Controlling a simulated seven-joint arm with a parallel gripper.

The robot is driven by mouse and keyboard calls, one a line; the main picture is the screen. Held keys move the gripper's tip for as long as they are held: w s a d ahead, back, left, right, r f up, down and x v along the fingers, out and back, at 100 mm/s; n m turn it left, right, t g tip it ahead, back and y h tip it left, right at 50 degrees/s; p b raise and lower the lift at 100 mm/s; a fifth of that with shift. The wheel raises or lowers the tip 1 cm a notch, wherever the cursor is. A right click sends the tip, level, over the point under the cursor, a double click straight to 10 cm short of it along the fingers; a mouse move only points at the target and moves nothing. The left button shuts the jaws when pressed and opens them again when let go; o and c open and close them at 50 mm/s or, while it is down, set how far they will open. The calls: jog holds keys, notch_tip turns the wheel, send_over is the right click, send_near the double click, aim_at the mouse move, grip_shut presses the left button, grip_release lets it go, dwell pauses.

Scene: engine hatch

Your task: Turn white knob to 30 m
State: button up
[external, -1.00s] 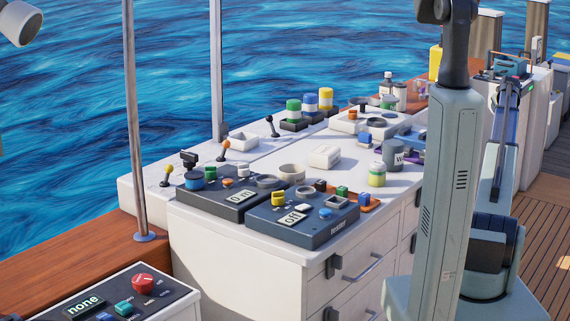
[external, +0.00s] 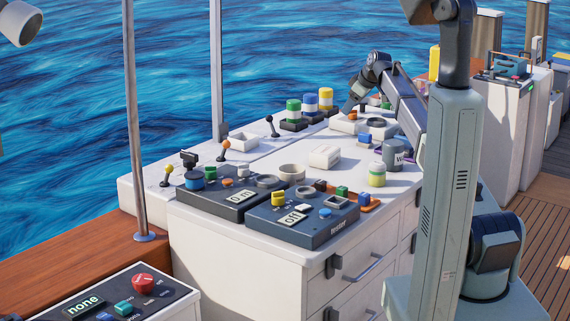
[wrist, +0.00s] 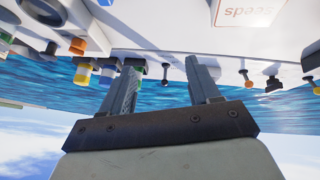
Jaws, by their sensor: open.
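My gripper (external: 350,103) reaches over the far end of the white counter in the external view, above or beside a white panel (external: 343,126) with knobs. Its fingers are small there. In the wrist view my gripper (wrist: 161,65) is open, with two separated fingers and nothing between them. A small white control (external: 304,208) shows on the dark panel labelled tester (external: 318,236), near an "off" display; I cannot tell if it is the white knob. My arm partly hides the far panel. No 30 m mark is readable.
A "seeds" box (wrist: 245,12) hangs at the top of the tilted wrist view. Green (external: 293,108), blue (external: 310,104) and yellow (external: 326,98) topped posts stand near the gripper. Levers (external: 223,148) line the counter's water side. A grey cup (external: 392,154) stands near my arm.

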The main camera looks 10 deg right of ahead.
jog(key=s+a+r+n+g+y, duration=0.1)
jog(key=s+a+n, duration=0.1)
jog(key=s+a, duration=0.5)
jog(key=s+a+n+g, duration=0.1)
jog(key=s+a+g, duration=0.1)
jog(key=a, duration=0.8)
jog(key=n+g, duration=0.3)
jog(key=n, duration=0.1)
send_near(245, 164)
jog(key=x, duration=0.9)
jog(key=shift+w+a+f, duration=0.1)
jog(key=shift+w+f, duration=0.05)
jog(key=shift+f, duration=0.2)
jog(key=shift+c, duration=0.4)
jog(key=c, duration=0.9)
jog(key=shift+c, duration=0.2)
